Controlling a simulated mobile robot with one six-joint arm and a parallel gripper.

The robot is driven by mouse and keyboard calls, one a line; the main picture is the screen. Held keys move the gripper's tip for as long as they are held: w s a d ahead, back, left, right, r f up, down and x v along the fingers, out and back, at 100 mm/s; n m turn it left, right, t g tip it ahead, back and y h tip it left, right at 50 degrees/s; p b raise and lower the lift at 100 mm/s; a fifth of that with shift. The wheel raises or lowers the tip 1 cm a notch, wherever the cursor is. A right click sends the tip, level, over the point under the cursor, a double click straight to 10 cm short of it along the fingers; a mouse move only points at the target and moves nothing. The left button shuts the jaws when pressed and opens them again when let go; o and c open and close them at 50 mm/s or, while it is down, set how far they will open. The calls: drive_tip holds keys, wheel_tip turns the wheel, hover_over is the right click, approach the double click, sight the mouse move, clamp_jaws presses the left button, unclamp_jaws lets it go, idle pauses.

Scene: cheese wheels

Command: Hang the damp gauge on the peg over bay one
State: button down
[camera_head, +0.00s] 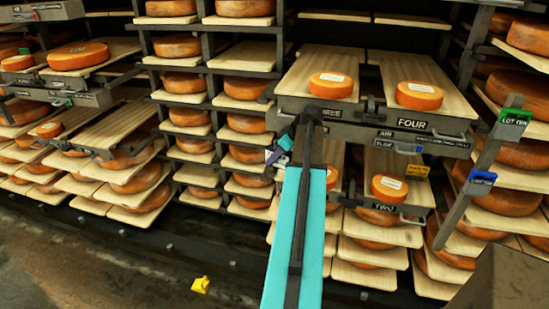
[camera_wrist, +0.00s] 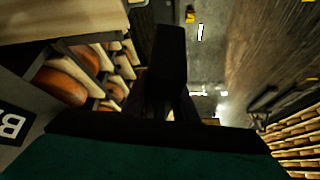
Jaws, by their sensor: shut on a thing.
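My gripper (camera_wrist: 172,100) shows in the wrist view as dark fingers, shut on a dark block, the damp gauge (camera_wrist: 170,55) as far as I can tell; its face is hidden. The bay two front (camera_head: 385,209), marked TWO, is right of my arm. Bay four's front (camera_head: 412,124) is above it, and bay three's label is partly covered by my arm. The bay one sign and its peg cannot be made out.
Racks with cheese wheels (camera_head: 332,85) on boards fill the back. A green LOT TEN tag (camera_head: 513,117) and a blue tag (camera_head: 482,178) stick out on the right post. A yellow object (camera_head: 200,285) lies on the open floor at lower left.

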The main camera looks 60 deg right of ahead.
drive_tip(key=c, duration=1.4)
unclamp_jaws()
drive_tip(key=shift+s+d+f, duration=0.1)
drive_tip(key=shift+d+f, duration=0.05)
drive_tip(key=shift+d, duration=0.3)
drive_tip(key=shift+c, duration=0.2)
drive_tip(key=shift+b+v, duration=0.3)
drive_tip(key=shift+v, duration=0.45)
drive_tip(key=shift+o, duration=0.5)
drive_tip(key=v, duration=0.2)
drive_tip(key=b+v, duration=0.1)
drive_tip(key=v, duration=0.1)
drive_tip(key=shift+a, duration=0.25)
drive_tip(key=s+b, duration=0.3)
drive_tip(key=s, duration=0.8)
drive_tip(key=shift+s, duration=0.3)
drive_tip(key=shift+d, duration=0.1)
drive_tip(key=shift+s+f, duration=0.1)
